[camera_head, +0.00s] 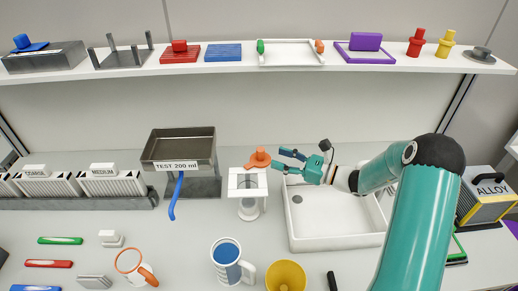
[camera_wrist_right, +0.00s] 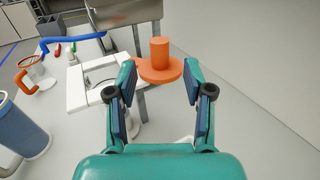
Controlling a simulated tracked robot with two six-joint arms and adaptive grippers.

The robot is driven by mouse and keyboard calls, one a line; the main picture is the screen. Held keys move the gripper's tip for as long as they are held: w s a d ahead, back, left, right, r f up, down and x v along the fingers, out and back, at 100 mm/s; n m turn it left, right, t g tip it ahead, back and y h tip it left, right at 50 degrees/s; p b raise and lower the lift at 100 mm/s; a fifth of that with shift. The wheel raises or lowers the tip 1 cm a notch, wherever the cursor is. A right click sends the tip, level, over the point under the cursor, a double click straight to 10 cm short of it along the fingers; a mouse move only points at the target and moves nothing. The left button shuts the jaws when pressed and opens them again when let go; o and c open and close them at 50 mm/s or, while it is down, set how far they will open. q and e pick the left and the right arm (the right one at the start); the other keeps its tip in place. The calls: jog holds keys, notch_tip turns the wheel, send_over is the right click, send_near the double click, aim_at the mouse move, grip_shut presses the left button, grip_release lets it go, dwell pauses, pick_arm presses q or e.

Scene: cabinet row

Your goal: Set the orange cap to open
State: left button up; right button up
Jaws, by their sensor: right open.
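The orange cap (camera_head: 258,157), a flat disc with an upright round knob, is at the far right corner of a white square-topped stand (camera_head: 235,181). The stand's round opening shows uncovered in front of the cap. My right gripper (camera_head: 279,160) is open just to the right of the cap, pointing left at it. In the right wrist view the cap (camera_wrist_right: 158,55) lies ahead, between the two spread fingers as seen from there. Whether a finger touches it I cannot tell. My left gripper is not in view.
A white sink basin (camera_head: 300,238) lies beneath my right gripper. A metal tray labelled TEST 200 ml (camera_head: 179,143) with a blue spout (camera_head: 177,196) stands left of the stand. A blue mug (camera_head: 227,262) and a yellow cup (camera_head: 286,277) stand in front. A loaded shelf (camera_head: 225,66) runs above.

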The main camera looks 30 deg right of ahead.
aim_at(260, 152)
jog(key=p+x, duration=0.1)
jog(key=x, duration=0.6)
jog(key=shift+w+a, duration=0.1)
jog(key=shift+w, duration=0.1)
jog(key=shift+c, duration=0.4)
grip_shut()
